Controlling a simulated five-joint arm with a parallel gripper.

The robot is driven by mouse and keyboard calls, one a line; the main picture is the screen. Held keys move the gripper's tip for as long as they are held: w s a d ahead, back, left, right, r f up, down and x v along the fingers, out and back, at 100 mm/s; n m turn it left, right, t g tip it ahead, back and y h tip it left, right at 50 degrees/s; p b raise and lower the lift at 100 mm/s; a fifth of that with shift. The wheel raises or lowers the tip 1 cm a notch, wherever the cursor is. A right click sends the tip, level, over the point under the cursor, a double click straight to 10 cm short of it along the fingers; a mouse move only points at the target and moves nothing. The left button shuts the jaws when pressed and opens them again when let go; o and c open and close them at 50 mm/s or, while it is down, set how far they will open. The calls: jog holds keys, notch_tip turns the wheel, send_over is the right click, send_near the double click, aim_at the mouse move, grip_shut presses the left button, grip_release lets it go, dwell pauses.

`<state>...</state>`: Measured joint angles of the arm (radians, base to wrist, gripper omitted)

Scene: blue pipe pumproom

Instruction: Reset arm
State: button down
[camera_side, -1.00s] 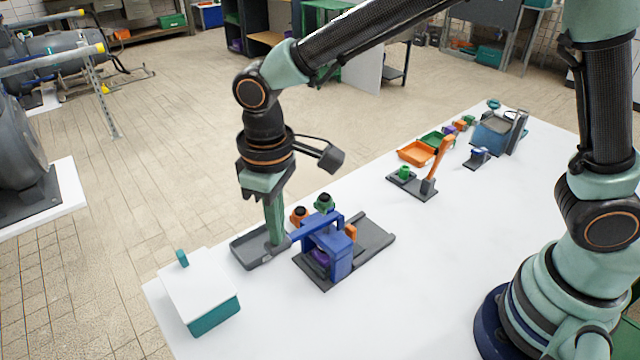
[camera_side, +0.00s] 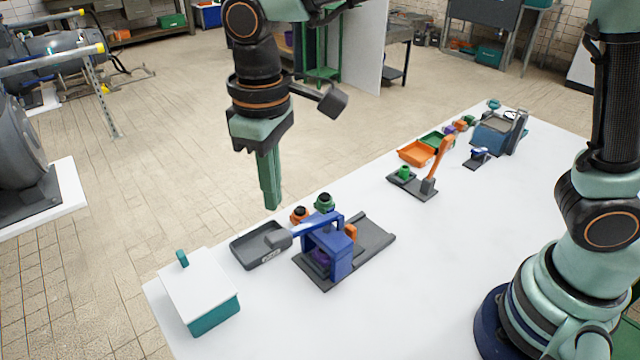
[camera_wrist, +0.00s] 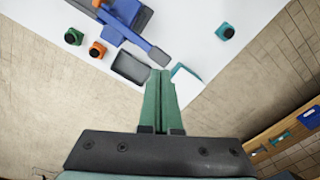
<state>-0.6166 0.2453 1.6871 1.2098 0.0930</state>
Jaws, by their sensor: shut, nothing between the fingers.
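My gripper (camera_side: 271,205) is shut and empty, its green fingers pointing down. It hangs in the air above the grey tray (camera_side: 258,254) and the blue press-like device (camera_side: 335,251), apart from both. In the wrist view my gripper (camera_wrist: 161,74) shows its two fingers together, with the grey tray (camera_wrist: 130,69) just beyond the tips.
A teal box with a white lid (camera_side: 201,287) stands at the table's near left corner. Orange (camera_side: 299,215) and green (camera_side: 324,202) knobs stand behind the blue device. A lever device with an orange handle (camera_side: 440,158) is farther back. The table's right front is clear.

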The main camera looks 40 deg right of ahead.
jog(key=s+d+r+m+t, duration=0.2)
jog(key=d+m, duration=0.1)
jog(key=d, duration=0.9)
jog(key=s+d+r+m+t, duration=0.2)
jog(key=s+d+m+t, duration=0.1)
jog(key=d, duration=0.9)
jog(key=shift+s+t, duration=0.25)
jog(key=shift+t, duration=0.05)
